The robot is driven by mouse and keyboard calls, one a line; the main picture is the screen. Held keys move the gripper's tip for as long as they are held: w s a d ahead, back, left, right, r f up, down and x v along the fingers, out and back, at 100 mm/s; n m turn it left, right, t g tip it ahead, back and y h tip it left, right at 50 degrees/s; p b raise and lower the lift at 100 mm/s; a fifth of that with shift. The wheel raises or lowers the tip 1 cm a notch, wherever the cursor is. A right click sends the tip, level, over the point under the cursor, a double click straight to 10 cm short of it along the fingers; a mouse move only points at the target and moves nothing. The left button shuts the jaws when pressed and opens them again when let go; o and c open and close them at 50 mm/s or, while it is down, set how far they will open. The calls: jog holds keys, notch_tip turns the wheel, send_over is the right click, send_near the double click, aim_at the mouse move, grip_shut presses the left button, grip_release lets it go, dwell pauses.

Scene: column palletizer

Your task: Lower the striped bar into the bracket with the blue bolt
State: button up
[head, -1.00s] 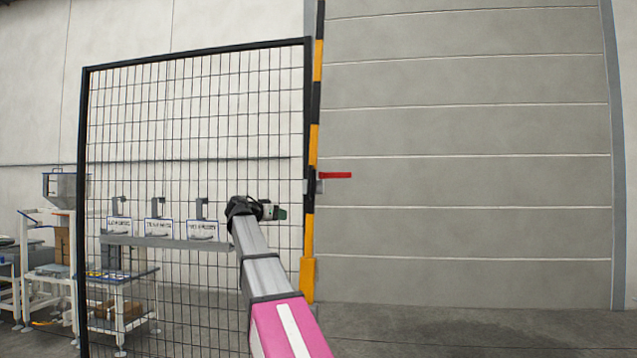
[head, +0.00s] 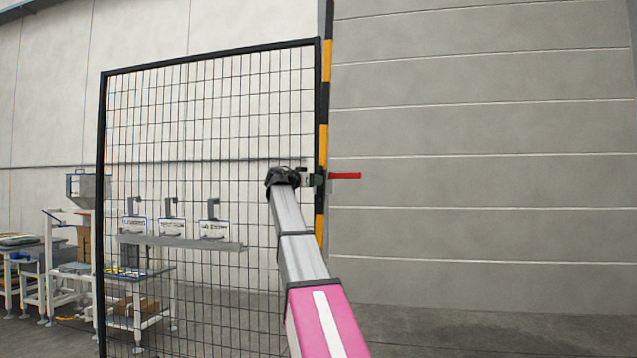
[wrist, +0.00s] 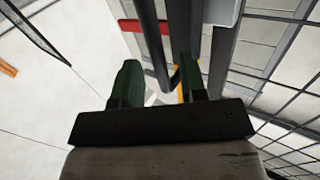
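The striped bar (head: 323,146), black and yellow-orange, stands upright along the right edge of the mesh fence. A red handle (head: 345,176) sticks out to its right at mid height. My gripper (head: 316,180) is at the bar, level with the handle. In the wrist view, its two green fingers (wrist: 158,80) are apart, with the red handle (wrist: 132,25) and dark uprights beyond them. I cannot tell whether the fingers touch the bar. I cannot make out any bracket with a blue bolt.
The mesh fence (head: 200,130) stands close on the left. Behind it are a rail with several small signs (head: 172,227), a white-framed table (head: 140,275) and other equipment. A grey panelled wall (head: 480,130) fills the right, with clear floor before it.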

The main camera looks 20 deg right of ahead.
jog(key=shift+x, duration=1.2)
grip_shut()
jog(key=shift+s+d, duration=0.1)
